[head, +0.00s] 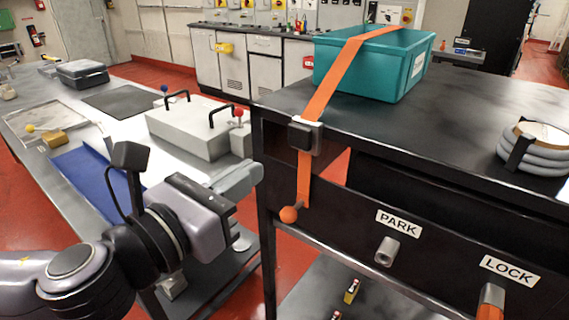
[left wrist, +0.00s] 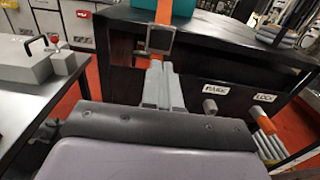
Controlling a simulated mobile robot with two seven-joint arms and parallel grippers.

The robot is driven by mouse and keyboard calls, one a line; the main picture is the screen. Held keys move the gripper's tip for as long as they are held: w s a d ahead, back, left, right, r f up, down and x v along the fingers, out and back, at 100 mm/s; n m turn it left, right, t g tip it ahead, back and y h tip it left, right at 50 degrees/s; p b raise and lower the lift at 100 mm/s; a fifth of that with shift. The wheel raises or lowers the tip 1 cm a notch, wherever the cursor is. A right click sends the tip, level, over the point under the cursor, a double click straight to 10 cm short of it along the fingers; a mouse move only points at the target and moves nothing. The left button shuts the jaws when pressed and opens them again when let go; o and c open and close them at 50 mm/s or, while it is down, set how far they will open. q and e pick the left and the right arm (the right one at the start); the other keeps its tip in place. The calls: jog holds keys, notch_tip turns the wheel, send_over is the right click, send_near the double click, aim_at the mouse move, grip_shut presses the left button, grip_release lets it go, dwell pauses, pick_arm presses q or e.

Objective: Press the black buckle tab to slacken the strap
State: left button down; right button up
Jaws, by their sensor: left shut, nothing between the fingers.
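The orange strap (head: 332,80) runs over the teal bin (head: 415,62) and down the table's front edge. The buckle (head: 304,136) sits on it at that edge, with a black tab on a pale metal frame. The buckle also shows in the left wrist view (left wrist: 153,40). My left gripper (head: 257,172) is shut and empty, left of and below the buckle in the head view. In the left wrist view its fingertips (left wrist: 158,66) appear just under the buckle, seemingly apart from it. My right gripper is not in view.
The dark table (head: 470,100) carries the bin and a grey coil (head: 535,150). Its front has PARK (head: 398,223) and LOCK (head: 510,270) labels above sockets; an orange-handled piece (head: 491,303) is under LOCK. A metal bench with a handled grey box (head: 190,128) stands left.

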aim_at(297, 139)
pick_arm(q)
jog(key=p+x, duration=0.1)
jog(key=x, duration=0.6)
jog(key=shift+w+d, duration=0.2)
jog(key=shift+w, duration=0.05)
jog(key=shift+w+d, duration=0.35)
jog(key=shift+w, duration=0.2)
jog(key=shift+p, duration=0.35)
